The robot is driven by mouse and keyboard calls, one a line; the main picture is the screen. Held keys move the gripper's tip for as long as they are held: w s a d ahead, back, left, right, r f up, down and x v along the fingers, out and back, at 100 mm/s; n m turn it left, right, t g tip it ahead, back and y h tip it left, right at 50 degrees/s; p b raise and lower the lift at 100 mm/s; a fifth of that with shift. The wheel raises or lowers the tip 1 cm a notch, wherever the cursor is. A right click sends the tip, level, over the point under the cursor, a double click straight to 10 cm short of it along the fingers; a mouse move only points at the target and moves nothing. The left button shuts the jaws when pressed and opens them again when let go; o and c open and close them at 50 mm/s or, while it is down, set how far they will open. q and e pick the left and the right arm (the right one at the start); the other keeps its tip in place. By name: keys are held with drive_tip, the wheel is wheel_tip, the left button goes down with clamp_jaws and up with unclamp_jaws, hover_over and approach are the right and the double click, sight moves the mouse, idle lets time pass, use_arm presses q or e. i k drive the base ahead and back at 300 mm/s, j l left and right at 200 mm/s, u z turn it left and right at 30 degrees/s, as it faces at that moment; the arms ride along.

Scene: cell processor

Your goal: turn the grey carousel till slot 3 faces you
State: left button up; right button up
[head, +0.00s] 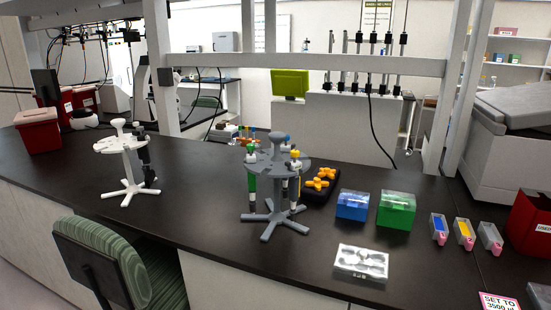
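The grey carousel (277,213) stands upright on the dark bench near the middle of the head view. It has a round top plate, a central post and a splayed foot. Several pipettes hang around its plate: a green-topped one (251,172) at the left, a yellow-topped one (295,168) at the right, and a blue-topped one (287,140) at the back. Slot numbers are too small to read, so I cannot tell which slot faces me. Neither of my grippers is in view.
A white carousel (127,165) with a dark pipette stands to the left. An orange-knobbed black device (318,186), blue box (352,206), green box (396,211) and clear-lidded tray (361,263) lie to the right. A green striped chair (128,262) stands at the bench front.

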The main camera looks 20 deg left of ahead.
sight(272, 160)
drive_tip(key=i+j, duration=0.1)
drive_tip(key=j, duration=0.4)
drive_tip(key=i+j, duration=0.1)
drive_tip(key=j, duration=0.4)
drive_tip(key=i+j, duration=0.15)
drive_tip(key=j, duration=0.35)
